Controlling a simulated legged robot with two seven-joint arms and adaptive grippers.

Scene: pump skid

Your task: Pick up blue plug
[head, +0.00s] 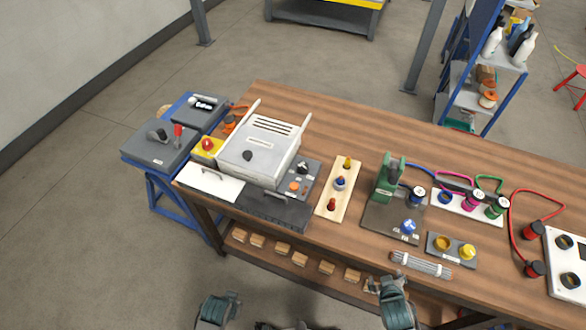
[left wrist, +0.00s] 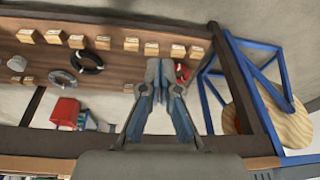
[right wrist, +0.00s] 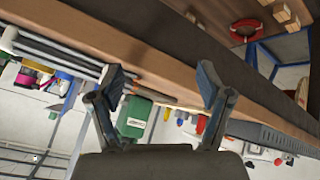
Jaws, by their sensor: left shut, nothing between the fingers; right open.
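A dark plug with a blue band (head: 417,195) stands beside the green device (head: 388,178) on the bench, close to a blue cable (head: 420,169). An empty-looking blue ring socket (head: 446,197) is on the white panel (head: 461,211) to its right. A separate blue knob (head: 408,228) is on the grey plate in front. My right gripper (head: 385,285) is open and empty at the bench's front edge, short of the plug; its spread fingers show in the right wrist view (right wrist: 161,82). My left gripper (head: 218,305) is shut and empty, off the bench; its fingers show in the left wrist view (left wrist: 160,85).
A grey rod bundle (head: 421,264) lies near the front edge. A board with coloured knobs (head: 329,205) and a grey machine (head: 262,148) are left. Wooden blocks (head: 282,249) line the lower shelf.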

